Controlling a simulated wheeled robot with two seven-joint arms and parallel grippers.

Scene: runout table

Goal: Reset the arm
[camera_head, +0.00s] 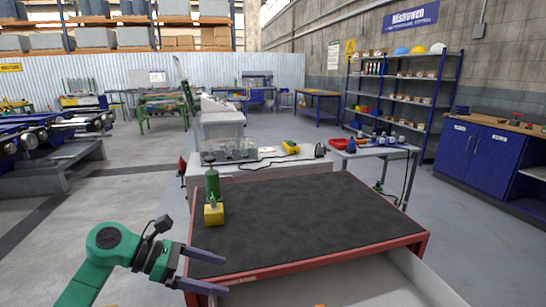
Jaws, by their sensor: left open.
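My left arm comes in from the lower left, and its gripper (206,270) is at the left front corner of the dark-topped table (310,218). Its two fingers are spread apart, and nothing shows between them. One finger shows over the table's left edge and the other lower, near the front edge. My right gripper is not in view.
A green bottle-like object (213,184) and a yellow block (214,214) are at the table's left side, beyond my gripper. The rest of the dark top is clear. An open drawer (345,293) juts out in front. A grey bench (262,172) stands behind.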

